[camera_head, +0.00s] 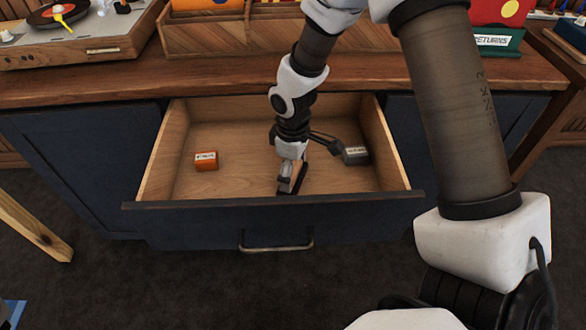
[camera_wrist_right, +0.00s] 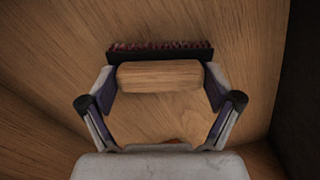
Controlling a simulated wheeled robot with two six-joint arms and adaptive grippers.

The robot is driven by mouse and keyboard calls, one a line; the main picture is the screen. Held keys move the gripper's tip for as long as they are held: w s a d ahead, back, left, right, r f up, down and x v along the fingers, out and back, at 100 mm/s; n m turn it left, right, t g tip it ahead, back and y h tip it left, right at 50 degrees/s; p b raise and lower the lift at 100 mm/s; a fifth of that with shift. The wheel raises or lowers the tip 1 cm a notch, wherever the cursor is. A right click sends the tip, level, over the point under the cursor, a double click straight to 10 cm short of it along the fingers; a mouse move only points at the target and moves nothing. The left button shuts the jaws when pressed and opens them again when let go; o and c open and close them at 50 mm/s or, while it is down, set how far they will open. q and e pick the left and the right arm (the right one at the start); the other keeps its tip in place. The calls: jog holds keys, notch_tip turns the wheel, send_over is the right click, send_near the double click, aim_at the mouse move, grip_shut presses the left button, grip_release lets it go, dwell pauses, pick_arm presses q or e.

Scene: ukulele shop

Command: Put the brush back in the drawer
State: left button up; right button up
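The open drawer (camera_head: 235,208) juts out from the blue counter. My right gripper (camera_head: 291,172) reaches down into it, near the middle of the front panel. In the right wrist view the brush (camera_wrist_right: 158,76) has a wooden grip block, a dark base and reddish bristles. It sits between the two fingertips of the right gripper (camera_wrist_right: 160,88), which appear to press on the block's ends. The brush (camera_head: 287,186) is low inside the drawer; I cannot tell whether it touches the floor. My left gripper is not in view.
An orange box (camera_head: 206,161) lies in the drawer's left part and a dark grey box (camera_head: 355,155) in its right part. The drawer floor between the orange box and my gripper is clear. A record player (camera_head: 75,40) and a wooden bin (camera_head: 205,37) stand on the counter (camera_head: 120,82).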

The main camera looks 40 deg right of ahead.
dwell(0.3)
notch_tip(320, 180, up, 12)
jog(key=p, duration=0.3)
jog(key=shift+r+p, duration=0.25)
jog(key=shift+p, duration=0.15)
